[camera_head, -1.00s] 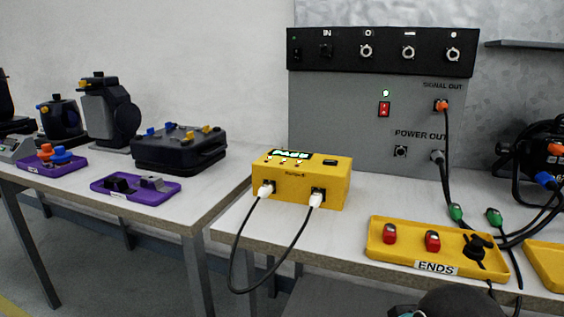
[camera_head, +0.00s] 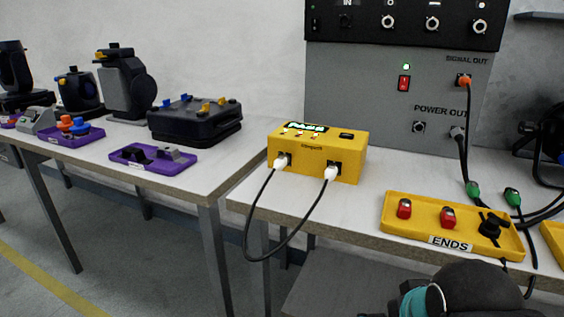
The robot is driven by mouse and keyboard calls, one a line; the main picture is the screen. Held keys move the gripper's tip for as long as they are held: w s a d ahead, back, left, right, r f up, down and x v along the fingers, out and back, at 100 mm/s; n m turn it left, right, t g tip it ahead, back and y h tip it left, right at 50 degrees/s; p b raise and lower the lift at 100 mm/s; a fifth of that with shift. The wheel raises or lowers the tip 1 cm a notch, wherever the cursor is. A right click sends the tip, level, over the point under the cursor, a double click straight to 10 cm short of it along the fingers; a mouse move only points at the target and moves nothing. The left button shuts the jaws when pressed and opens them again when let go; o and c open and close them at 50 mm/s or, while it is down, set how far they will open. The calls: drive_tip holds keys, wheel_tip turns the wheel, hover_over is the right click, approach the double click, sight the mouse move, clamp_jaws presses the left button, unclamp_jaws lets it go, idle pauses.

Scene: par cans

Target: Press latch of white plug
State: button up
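Two white plugs sit in the front face of a yellow tester box (camera_head: 350,152). The left white plug (camera_head: 281,162) and the right white plug (camera_head: 331,173) are joined by one black cable (camera_head: 262,256) that hangs in a loop below the table edge. The box's small display is lit green and seems to read PASS. The latches are too small to make out. A rounded dark and teal part of my arm (camera_head: 440,296) shows at the bottom right, well in front of and below the box. My gripper's fingers are not in view.
A yellow ENDS tray (camera_head: 385,226) with two red-topped pieces and a black connector lies right of the box. Green-ended cables (camera_head: 473,190) run behind it. A grey power panel (camera_head: 345,85) stands behind. The left table holds purple trays (camera_head: 183,167) and dark fixtures.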

idle(0.3)
clamp_jaws()
idle(1.4)
